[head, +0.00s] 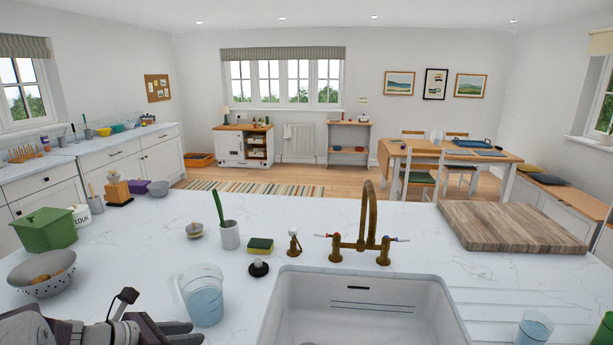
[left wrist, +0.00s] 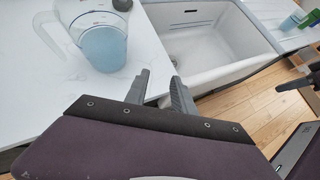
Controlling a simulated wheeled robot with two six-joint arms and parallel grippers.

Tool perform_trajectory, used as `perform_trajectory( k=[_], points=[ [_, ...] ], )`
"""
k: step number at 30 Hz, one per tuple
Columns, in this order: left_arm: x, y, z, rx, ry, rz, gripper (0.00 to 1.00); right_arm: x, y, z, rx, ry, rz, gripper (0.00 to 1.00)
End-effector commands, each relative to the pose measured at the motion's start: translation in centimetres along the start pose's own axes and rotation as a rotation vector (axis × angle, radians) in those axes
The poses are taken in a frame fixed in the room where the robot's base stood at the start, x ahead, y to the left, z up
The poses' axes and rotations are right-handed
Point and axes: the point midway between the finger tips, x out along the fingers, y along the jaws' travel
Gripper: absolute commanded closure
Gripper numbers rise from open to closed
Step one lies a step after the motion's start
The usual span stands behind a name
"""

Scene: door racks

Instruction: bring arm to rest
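My left gripper (head: 160,312) is low in the head view, over the front left of the counter. It is empty, and its two fingers stand apart. The left wrist view also shows its fingers (left wrist: 160,88) spread, with only counter and edge between them. A clear measuring jug (head: 205,300) with bluish liquid stands upright just beyond the fingers; it is also in the left wrist view (left wrist: 102,45), apart from them. My right gripper is outside the head view. A dark pointed part at the right edge of the left wrist view may belong to it; its state is unclear.
A white sink (head: 365,300) with a brass tap (head: 365,235) lies right of the jug. A colander (head: 42,272) and green container (head: 45,229) stand at left. A wooden board (head: 510,227) and glass (head: 533,327) are at right. Bare counter lies between colander and jug.

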Motion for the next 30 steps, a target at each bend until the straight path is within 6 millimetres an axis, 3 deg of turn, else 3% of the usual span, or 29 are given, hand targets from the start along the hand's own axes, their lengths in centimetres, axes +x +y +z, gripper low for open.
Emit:
perform_trajectory(
  k=[2, 5, 6, 9, 12, 15, 18, 21, 24, 30],
  points=[
    [2.3, -4.0, 0.7, 0.108, 0.050, -0.106, 0.69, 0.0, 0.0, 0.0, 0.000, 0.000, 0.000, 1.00],
    [4.5, -10.2, 0.0, 0.331, 0.146, -0.266, 0.69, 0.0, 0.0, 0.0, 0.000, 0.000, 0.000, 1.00],
    [5.1, -12.7, -0.8, 0.452, 0.192, -0.337, 0.69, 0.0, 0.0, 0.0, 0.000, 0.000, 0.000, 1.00],
    [5.4, -18.0, -3.8, 0.810, 0.297, -0.511, 0.69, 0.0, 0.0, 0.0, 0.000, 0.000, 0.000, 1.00],
    [4.7, -20.8, -7.5, 1.241, 0.378, -0.678, 0.69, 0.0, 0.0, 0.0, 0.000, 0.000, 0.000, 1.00],
    [3.6, -20.7, -10.4, 1.651, 0.421, -0.812, 0.69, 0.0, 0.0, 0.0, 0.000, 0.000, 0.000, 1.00],
    [2.8, -18.7, -12.3, 1.964, 0.444, -0.902, 0.69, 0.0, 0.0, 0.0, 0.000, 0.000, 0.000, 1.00],
    [2.8, -17.1, -12.9, 2.214, 0.434, -0.968, 0.69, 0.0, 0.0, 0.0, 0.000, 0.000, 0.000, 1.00],
    [3.1, -16.4, -12.5, 2.325, 0.415, -0.978, 0.69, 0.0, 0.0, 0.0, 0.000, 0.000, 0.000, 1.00],
    [3.1, -16.4, -12.5, 2.344, 0.405, -0.987, 0.69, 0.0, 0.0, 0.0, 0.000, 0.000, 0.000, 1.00]
  ],
)
